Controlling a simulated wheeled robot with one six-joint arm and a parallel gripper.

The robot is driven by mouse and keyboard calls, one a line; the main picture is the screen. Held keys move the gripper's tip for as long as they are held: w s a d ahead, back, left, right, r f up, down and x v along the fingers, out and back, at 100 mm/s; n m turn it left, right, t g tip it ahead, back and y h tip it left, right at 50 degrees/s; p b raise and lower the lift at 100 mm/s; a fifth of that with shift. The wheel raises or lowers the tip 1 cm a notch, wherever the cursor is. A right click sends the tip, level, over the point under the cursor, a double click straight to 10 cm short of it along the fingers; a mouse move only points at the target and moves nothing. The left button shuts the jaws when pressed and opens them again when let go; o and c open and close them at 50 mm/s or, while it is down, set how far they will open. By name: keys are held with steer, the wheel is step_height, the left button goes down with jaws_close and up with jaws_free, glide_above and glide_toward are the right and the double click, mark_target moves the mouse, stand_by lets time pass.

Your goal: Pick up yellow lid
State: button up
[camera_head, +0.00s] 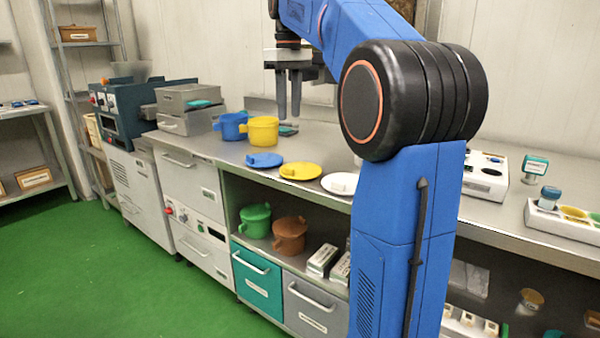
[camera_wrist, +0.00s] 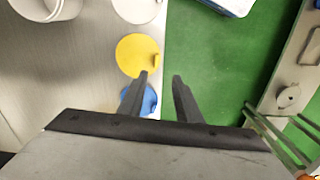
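The yellow lid (camera_head: 300,171) lies flat near the front edge of the steel counter, between the blue lid (camera_head: 264,160) and the white lid (camera_head: 340,184). My gripper (camera_head: 288,114) hangs above the counter, fingers pointing down, with nothing between them. In the wrist view the yellow lid (camera_wrist: 135,50) with its small knob lies just beyond the left fingertip. My gripper's fingers (camera_wrist: 160,77) are apart there, over the counter edge and the green floor. The blue lid (camera_wrist: 150,100) is partly hidden behind the left finger. The white lid (camera_wrist: 138,8) is cut off at the top.
A yellow pot (camera_head: 262,131) and a blue pot (camera_head: 231,126) stand on the counter behind the lids. A white pot (camera_wrist: 62,10) shows in the wrist view. Green (camera_head: 255,220) and brown pots (camera_head: 290,236) sit on the shelf below. My arm hides the counter's middle.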

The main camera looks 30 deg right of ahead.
glide_above(291, 169)
step_height(291, 169, down, 12)
steer(key=shift+w+r, duration=0.15)
steer(key=shift+r, duration=0.05)
steer(key=shift+d+f, duration=0.15)
steer(key=shift+f, duration=1.25)
steer(key=shift+d+f, duration=0.15)
steer(key=shift+f, duration=1.2)
steer(key=shift+c, duration=0.3)
jaws_close()
